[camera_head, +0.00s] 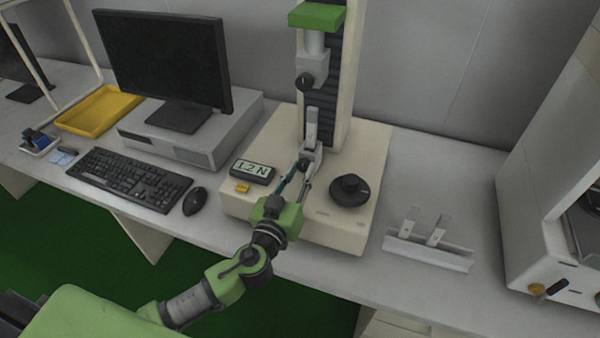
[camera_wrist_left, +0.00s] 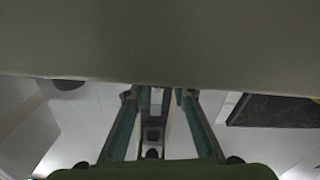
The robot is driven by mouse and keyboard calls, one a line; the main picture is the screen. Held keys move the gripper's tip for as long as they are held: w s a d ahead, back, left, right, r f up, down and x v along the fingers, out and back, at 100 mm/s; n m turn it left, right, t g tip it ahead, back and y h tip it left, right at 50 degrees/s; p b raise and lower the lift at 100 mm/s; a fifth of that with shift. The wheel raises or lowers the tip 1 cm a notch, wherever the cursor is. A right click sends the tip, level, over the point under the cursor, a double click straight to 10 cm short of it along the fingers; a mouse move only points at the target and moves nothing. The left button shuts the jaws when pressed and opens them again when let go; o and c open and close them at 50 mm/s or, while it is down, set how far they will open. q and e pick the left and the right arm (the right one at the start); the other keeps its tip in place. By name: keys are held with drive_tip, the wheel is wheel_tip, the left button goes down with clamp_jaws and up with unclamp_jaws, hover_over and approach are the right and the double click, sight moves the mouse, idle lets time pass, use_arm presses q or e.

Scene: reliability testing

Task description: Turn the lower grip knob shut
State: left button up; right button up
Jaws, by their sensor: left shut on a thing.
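The test machine has a pale base (camera_head: 365,225) and a dark ribbed column. The lower grip (camera_head: 310,152) is a small light-grey block standing on the base, with a pale strip (camera_head: 312,125) upright in it. Its dark lower grip knob (camera_head: 304,165) faces forward and is partly covered by my fingers. My left gripper (camera_head: 305,174) reaches up from the front and is shut on that knob. In the left wrist view, the fingers (camera_wrist_left: 158,97) stand apart on either side of the grip parts; the exact contact is unclear. My right gripper is out of view.
The upper grip (camera_head: 312,68) with its black knob hangs above. On the base are a display reading 1.2 N (camera_head: 252,172) and a round black dial (camera_head: 349,190). A holder with two pale strips (camera_head: 430,250) stands right. Keyboard (camera_head: 128,178) and mouse (camera_head: 195,200) lie left.

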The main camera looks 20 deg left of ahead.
use_arm(q)
drive_tip(key=shift+m+b, duration=0.55)
drive_tip(key=shift+m, duration=1.55)
drive_tip(key=m, duration=0.5)
drive_tip(key=shift+r, duration=0.1)
drive_tip(key=m, duration=0.4)
drive_tip(key=m+p, duration=0.1)
drive_tip(key=m, duration=0.2)
drive_tip(key=shift+m, duration=0.4)
drive_tip(key=m, duration=0.3)
drive_tip(key=shift+p, duration=0.4)
drive_tip(key=shift+m+p, duration=0.35)
drive_tip(key=shift+m, duration=1.35)
